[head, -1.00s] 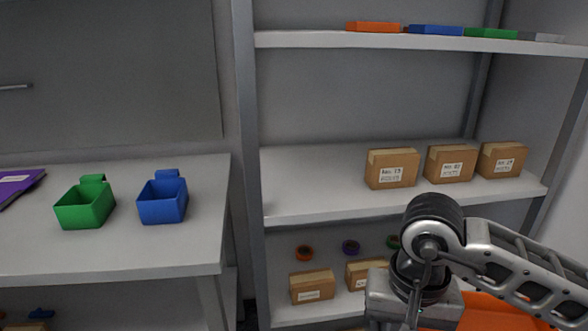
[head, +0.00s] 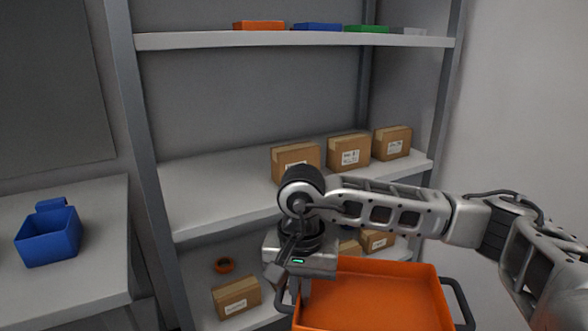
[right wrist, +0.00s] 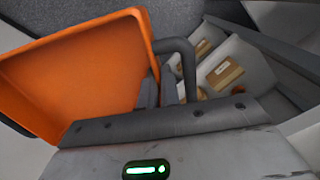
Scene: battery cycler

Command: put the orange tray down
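The orange tray (head: 375,298) is an empty, shallow tray with dark handles at its left and right ends. It is at the bottom of the head view, in front of the shelf rack, and its lower edge is cut off. My right gripper (head: 296,290) points down at the tray's left end and is shut on the dark handle there. In the right wrist view the gripper (right wrist: 160,92) is at the dark handle (right wrist: 186,62), beside the tray (right wrist: 85,75). The fingertips are partly hidden. My left gripper is not in view.
A grey shelf rack (head: 190,200) stands behind, with several cardboard boxes (head: 348,150) on its middle shelf. Flat coloured trays (head: 318,27) lie on the top shelf. A blue bin (head: 48,236) is on the left table. The middle shelf's left part is clear.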

